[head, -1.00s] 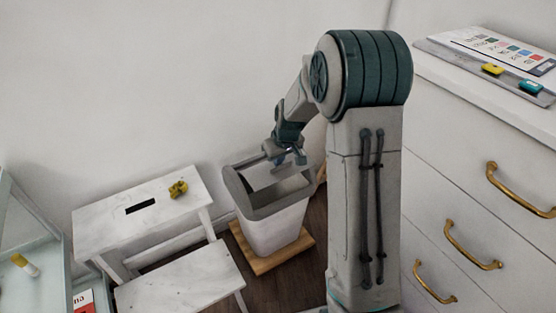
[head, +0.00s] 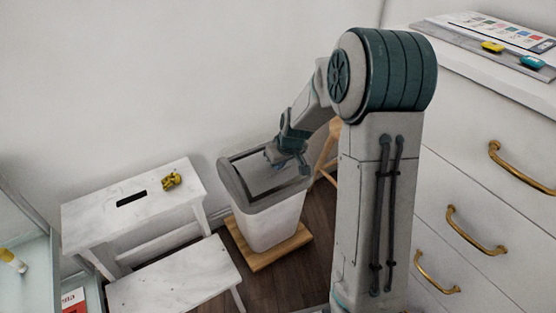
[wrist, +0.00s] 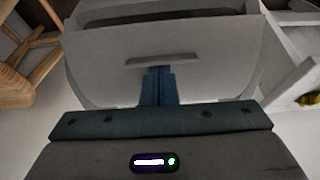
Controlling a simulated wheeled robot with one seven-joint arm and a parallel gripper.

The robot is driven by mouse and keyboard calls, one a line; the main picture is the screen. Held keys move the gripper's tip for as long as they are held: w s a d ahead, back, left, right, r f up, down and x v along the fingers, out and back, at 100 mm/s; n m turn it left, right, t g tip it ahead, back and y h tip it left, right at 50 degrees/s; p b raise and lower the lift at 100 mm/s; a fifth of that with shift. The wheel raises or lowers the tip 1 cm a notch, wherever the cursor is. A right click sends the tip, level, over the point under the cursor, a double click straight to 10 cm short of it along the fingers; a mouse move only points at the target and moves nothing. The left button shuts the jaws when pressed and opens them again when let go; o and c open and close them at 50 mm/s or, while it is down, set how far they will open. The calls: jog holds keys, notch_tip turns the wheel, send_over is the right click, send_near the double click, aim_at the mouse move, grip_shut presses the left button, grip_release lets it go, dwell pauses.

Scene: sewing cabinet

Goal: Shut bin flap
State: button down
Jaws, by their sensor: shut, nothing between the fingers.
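The bin (head: 270,225) is a white tapered body with a grey lid frame, standing in the middle of the head view. Its pale flap (head: 252,178) lies nearly level in the frame, with a dark band along its near edge. In the wrist view the flap (wrist: 100,62) fills the upper middle and has a raised lip across it. My gripper (head: 274,166) is over the flap. In the wrist view my gripper (wrist: 158,70) has its blue fingers together and empty, tips at the lip. I cannot tell whether they touch.
The bin stands on a wooden board (head: 262,258). A white step stool (head: 95,215) with a yellow object (head: 171,181) is to its left. A wooden leg (head: 327,150) stands just behind right. A white drawer unit (head: 480,180) is at the right.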

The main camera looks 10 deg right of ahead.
aim_at(281, 174)
jog(key=shift+s+f+b, duration=0.15)
jog(key=shift+f+b, duration=0.1)
jog(key=shift+f, duration=0.4)
jog(key=shift+s+f+b, duration=0.15)
jog(key=shift+f+b, duration=0.05)
jog(key=shift+f, duration=0.4)
jog(key=shift+f+b, duration=0.35)
jog(key=shift+f, duration=0.6)
jog(key=shift+s+r, duration=0.2)
jog(key=shift+r, duration=0.15)
jog(key=shift+s+d+r+p, duration=0.2)
jog(key=shift+s+r+p, duration=0.3)
jog(key=shift+s+r, duration=0.1)
jog(key=shift+s+d+r+p, duration=0.2)
jog(key=shift+s+r+p, duration=0.3)
jog(key=shift+r, duration=0.05)
jog(key=s+d+r+p, duration=0.3)
jog(key=s, duration=0.6)
jog(key=shift+s, duration=0.15)
